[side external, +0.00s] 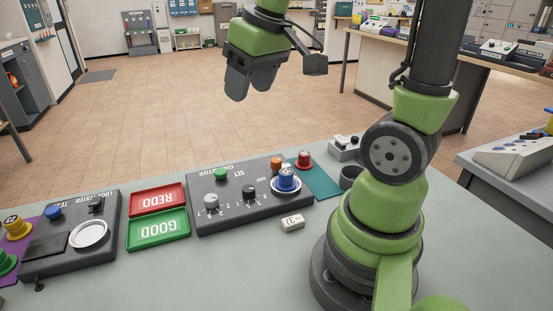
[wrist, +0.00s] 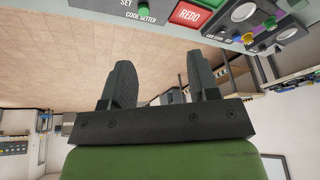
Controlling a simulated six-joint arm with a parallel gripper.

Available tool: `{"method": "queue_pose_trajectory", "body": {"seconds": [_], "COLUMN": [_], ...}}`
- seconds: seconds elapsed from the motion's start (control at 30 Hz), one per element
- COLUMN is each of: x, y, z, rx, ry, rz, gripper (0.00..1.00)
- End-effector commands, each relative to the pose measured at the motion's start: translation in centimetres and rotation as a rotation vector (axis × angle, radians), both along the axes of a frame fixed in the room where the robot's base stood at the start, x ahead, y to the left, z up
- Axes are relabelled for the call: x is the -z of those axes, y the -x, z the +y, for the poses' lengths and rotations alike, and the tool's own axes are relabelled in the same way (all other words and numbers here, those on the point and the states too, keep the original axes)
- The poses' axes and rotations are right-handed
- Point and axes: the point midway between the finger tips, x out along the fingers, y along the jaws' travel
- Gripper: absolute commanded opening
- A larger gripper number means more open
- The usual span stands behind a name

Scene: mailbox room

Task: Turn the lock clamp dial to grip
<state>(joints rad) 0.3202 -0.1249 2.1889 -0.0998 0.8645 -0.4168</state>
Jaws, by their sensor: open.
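The dark lock tester box (side external: 70,252) stands at the left of the table in the side view. It also shows in the wrist view (wrist: 283,36), at the upper right. A small black control (side external: 97,205) sits near its back edge, beside a blue button (side external: 53,213) and a white round plate (side external: 89,234). Another small dark knob (side external: 38,285) is at its front edge. I cannot tell which is the clamp dial or read its setting. My gripper (side external: 250,90) is open and empty, high above the table. Its spread fingers show in the wrist view (wrist: 160,62).
The code setter box (side external: 245,195) with knobs and stacked cylinders stands mid-table. A small white tag block (side external: 292,223) lies in front of the code setter. The air around my gripper is clear.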

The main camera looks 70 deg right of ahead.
Motion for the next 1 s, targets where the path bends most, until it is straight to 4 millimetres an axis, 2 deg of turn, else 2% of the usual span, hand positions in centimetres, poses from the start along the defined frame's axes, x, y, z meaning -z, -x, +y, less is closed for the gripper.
{"method": "queue_pose_trajectory", "body": {"seconds": [0.03, 0.1, 0.2, 0.3, 0.4, 0.53, 0.73, 1.0], "x": [1.4, 3.3, 6.4, 9.3, 11.6, 13.2, 15.2, 20.3], "y": [-0.9, -1.8, -2.4, -2.3, -1.9, -1.5, -1.4, -1.4], "z": [-1.9, -4.4, -8.0, -10.8, -12.7, -13.9, -14.1, -14.0], "rx": [-0.007, -0.038, -0.086, -0.133, -0.169, -0.199, -0.207, -0.206], "ry": [0.012, 0.031, 0.041, 0.034, 0.022, 0.014, 0.009, 0.009], "rz": [0.055, 0.120, 0.204, 0.273, 0.318, 0.346, 0.354, 0.353], "gripper": [0.55, 0.55, 0.55, 0.55, 0.55, 0.55, 0.55, 0.55]}}
